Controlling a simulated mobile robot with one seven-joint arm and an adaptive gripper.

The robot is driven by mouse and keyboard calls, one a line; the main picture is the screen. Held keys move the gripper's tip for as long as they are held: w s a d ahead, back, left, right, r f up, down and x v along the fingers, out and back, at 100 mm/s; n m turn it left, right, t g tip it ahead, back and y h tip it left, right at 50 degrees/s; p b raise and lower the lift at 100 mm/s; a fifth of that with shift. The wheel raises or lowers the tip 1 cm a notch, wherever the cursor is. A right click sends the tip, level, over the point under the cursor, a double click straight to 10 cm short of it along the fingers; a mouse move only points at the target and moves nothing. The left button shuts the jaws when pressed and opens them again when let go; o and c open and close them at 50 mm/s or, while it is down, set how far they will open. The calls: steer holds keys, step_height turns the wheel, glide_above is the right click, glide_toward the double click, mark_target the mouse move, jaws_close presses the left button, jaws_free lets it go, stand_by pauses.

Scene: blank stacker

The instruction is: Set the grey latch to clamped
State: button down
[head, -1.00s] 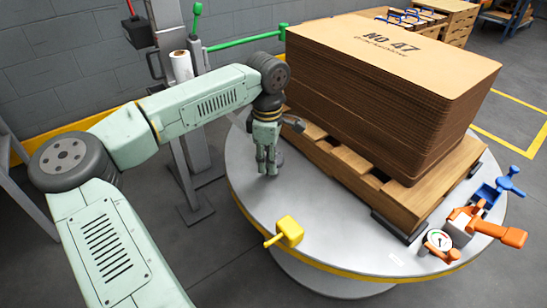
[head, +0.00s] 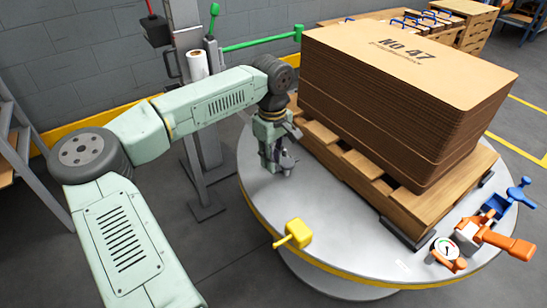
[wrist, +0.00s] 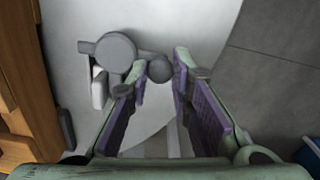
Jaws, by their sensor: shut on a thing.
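The grey latch (wrist: 115,52) is on the turntable near its left edge in the head view, partly hidden by my gripper (head: 272,163). In the wrist view it shows a round grey hub, a short arm and a ball knob (wrist: 159,69). The knob lies between my fingertips, with the hub outside them on the left. My gripper points down and is shut on the knob; the fingers stay apart by about its width. A pale block sits below the hub in the wrist view. I cannot tell which setting the latch is in.
A pallet (head: 395,205) with a tall cardboard stack (head: 400,110) stands just right of my gripper. A yellow latch (head: 296,235), a gauge (head: 445,249), an orange latch (head: 500,240) and a blue latch (head: 508,196) are along the turntable (head: 350,250) edge. A post stands behind.

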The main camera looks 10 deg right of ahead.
stand_by(0.3)
steer(key=c, duration=1.4)
jaws_free()
steer(key=shift+c, duration=0.2)
steer(key=shift+r, duration=0.15)
step_height(320, 180, up, 12)
